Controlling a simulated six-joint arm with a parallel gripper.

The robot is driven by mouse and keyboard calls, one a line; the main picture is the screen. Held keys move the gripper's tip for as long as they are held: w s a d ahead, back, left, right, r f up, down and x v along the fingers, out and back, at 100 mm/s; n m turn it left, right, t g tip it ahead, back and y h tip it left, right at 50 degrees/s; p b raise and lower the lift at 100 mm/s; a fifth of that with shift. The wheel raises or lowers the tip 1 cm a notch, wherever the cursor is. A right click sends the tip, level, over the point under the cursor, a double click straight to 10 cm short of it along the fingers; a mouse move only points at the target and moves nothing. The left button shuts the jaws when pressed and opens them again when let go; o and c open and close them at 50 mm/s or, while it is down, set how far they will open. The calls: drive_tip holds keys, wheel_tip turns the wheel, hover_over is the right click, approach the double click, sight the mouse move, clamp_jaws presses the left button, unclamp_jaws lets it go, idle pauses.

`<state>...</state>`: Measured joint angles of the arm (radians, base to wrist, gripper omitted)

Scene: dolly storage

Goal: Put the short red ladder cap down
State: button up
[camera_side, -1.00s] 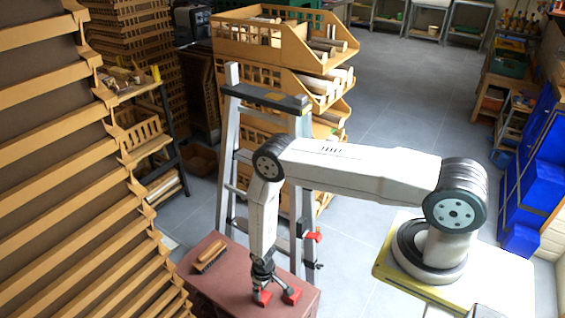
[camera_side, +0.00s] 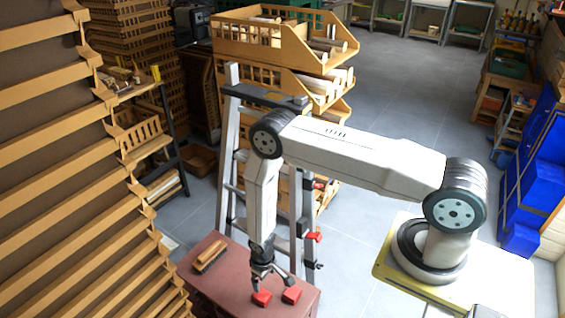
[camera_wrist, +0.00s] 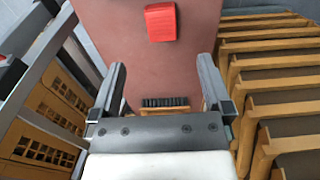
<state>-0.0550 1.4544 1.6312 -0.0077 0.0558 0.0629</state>
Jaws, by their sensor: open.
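Two red blocks lie on the brown-red tabletop in the side view, a left one (camera_side: 261,298) and a right one (camera_side: 291,295). I cannot tell for sure which is the short ladder cap. My gripper (camera_side: 270,282) is open and empty above and just behind them, pointing down. In the wrist view one red block (camera_wrist: 160,22) shows at the top, beyond my open fingers (camera_wrist: 162,70), with nothing between them. The other block is not visible there.
A wooden brush (camera_side: 210,257) lies on the tabletop (camera_side: 225,285) to the left; it also shows in the wrist view (camera_wrist: 165,102). An aluminium ladder (camera_side: 230,150) stands behind, with a red piece (camera_side: 315,236) on its right leg. Wooden slatted racks (camera_side: 70,180) rise at the left.

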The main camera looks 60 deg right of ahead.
wheel_tip(320, 180, up, 22)
drive_tip(key=w+t, duration=0.1)
drive_tip(key=w, duration=0.2)
drive_tip(key=s+d+r+t, duration=0.1)
drive_tip(key=s+d+r, duration=0.1)
drive_tip(key=s+r, duration=0.9)
wheel_tip(320, 180, up, 5)
drive_tip(key=shift+s+r+t, duration=0.2)
drive_tip(key=shift+t, duration=0.1)
